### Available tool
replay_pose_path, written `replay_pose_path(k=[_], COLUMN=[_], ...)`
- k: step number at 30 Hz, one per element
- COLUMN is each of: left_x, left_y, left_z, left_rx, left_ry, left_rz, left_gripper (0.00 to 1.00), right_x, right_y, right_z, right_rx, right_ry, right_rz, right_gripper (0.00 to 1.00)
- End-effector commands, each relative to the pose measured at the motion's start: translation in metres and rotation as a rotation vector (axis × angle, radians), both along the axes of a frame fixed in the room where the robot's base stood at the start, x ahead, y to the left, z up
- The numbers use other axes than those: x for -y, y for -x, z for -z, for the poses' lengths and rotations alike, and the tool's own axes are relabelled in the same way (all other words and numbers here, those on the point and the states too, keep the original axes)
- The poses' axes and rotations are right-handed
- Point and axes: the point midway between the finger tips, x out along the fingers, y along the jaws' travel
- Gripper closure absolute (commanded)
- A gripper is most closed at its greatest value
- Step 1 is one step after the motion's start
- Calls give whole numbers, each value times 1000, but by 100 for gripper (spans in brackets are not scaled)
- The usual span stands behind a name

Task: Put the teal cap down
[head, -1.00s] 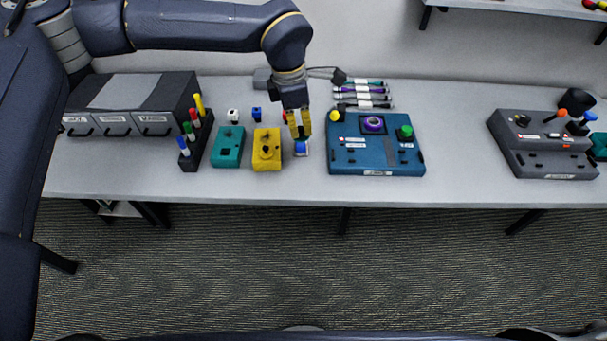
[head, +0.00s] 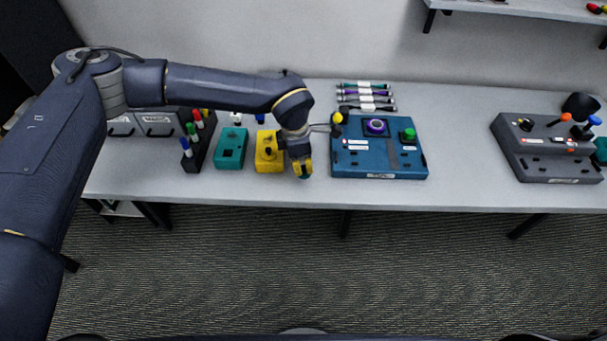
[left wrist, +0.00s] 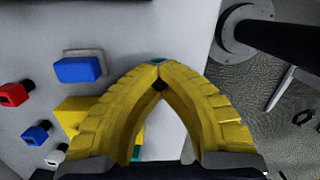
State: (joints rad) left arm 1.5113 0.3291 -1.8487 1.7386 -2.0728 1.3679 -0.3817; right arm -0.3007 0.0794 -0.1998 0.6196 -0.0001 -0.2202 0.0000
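My left gripper (head: 303,170) is above the front part of the table, just right of the yellow box (head: 265,160). Its yellow fingers meet at the tips in the left wrist view (left wrist: 158,66). My right gripper is not in view.
A blue block (left wrist: 77,70) on a pale base lies near the fingers. A teal box (head: 230,148) and marker rack (head: 203,150) stand left; a blue control panel (head: 380,160) stands right. Red (left wrist: 14,93) and white (left wrist: 55,157) pieces lie behind. The table's front edge is close.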

Motion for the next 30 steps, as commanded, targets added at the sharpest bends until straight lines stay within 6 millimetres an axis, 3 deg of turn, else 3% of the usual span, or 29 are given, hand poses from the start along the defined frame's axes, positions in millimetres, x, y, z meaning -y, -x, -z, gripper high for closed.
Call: replay_pose_path(k=[8, 21, 28, 30], left_x=[0, 0, 0, 0], left_y=[1, 0, 0, 0], left_z=[33, 37, 36, 36], left_rx=[-2, -1, -1, -1], left_ry=[-1, 0, 0, 0], left_rz=[-1, 0, 0, 0], left_gripper=[100, 99, 73, 73], right_x=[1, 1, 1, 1], right_y=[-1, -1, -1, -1], right_z=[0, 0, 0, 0], right_rx=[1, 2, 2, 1], right_ry=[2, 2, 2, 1], right_rz=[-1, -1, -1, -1], right_gripper=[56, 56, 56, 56])
